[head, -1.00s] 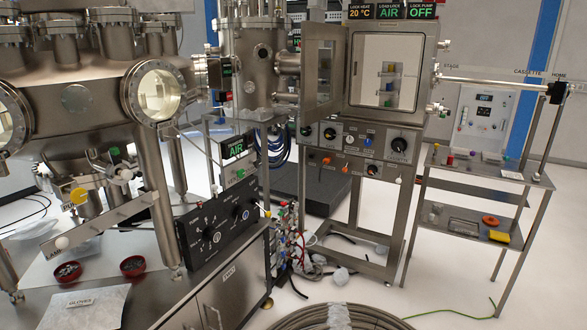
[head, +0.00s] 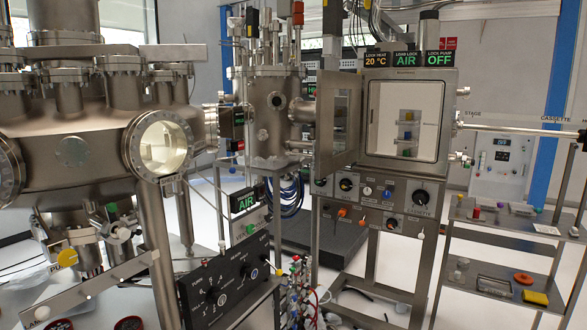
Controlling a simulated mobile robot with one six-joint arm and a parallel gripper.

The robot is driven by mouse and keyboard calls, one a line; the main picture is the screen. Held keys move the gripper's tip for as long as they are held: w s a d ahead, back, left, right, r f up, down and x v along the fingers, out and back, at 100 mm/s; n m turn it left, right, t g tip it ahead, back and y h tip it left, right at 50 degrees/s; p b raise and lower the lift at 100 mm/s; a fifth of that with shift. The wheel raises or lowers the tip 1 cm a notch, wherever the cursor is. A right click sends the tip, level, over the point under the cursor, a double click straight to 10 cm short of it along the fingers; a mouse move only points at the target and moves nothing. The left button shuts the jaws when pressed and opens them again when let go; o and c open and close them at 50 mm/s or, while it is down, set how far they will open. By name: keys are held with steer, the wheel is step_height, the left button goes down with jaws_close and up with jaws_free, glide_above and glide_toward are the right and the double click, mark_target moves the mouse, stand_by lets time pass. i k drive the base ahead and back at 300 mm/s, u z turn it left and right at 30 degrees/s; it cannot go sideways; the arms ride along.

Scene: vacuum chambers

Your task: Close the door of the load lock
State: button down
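The load lock (head: 452,108) is a steel box on a stand, right of the middle in the head view. Its front opening shows a bright interior with a small rack (head: 407,130) holding several coloured pieces. Its door (head: 339,114), a steel frame with a window, stands open, swung out at the left side of the opening. The signs above the box read 20 °C, AIR and OFF. My gripper is not in view.
A large steel chamber (head: 75,125) with round ports fills the left, with a black control panel (head: 228,285) below. A knob panel (head: 375,192) sits under the load lock. A shelf cart (head: 500,222) stands at right. A long rod (head: 520,131) extends rightward from the box.

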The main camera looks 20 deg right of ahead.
mark_target(325, 163)
steer(key=u, duration=0.7)
steer(key=i, duration=0.8)
steer(key=u, duration=0.45)
